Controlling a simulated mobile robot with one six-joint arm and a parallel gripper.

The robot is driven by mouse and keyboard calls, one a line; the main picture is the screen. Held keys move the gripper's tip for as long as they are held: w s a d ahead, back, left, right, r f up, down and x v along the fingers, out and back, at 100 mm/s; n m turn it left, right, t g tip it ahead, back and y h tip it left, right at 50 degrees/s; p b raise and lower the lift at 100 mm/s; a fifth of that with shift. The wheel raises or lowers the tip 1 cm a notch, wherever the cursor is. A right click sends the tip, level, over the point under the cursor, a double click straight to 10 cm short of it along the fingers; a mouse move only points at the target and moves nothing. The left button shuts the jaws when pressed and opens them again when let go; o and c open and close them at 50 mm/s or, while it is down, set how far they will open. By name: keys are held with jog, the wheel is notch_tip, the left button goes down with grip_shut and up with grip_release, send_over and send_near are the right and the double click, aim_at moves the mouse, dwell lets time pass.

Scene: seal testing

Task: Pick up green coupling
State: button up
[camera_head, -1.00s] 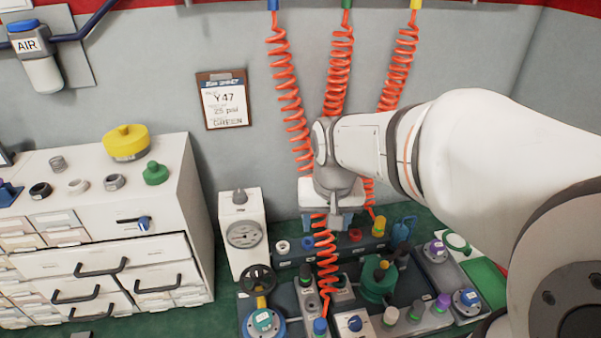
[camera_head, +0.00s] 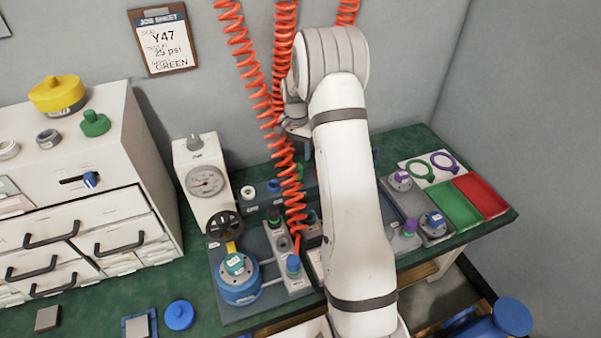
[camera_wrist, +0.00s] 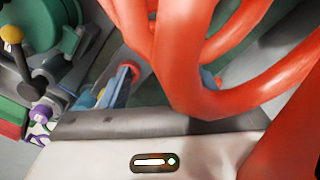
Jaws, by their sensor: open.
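A small green-topped fitting (camera_head: 275,220), which may be the green coupling, stands in the grey block on the bench in the head view. A coiled orange hose hangs close beside it. My gripper (camera_head: 299,135) is above the back of the bench, partly hidden by my arm and the coils. In the wrist view my gripper (camera_wrist: 160,88) has its blue fingers apart, with thick orange hose coils (camera_wrist: 185,60) crossing very close in front of them. I cannot tell whether the coils touch the fingers. No green coupling is clear between the fingers.
A blue-topped fitting (camera_head: 293,265), a valve with a black handwheel (camera_head: 224,226) and a gauge box (camera_head: 205,180) stand nearby. Green (camera_head: 455,208) and red (camera_head: 481,194) trays lie at the right. A drawer cabinet (camera_head: 100,165) with a green plug (camera_head: 94,123) is at the left.

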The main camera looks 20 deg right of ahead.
aim_at(298, 166)
jog(key=f, duration=0.7)
jog(key=shift+s+f, duration=0.15)
jog(key=shift+s, duration=0.15)
jog(key=c, duration=1.1)
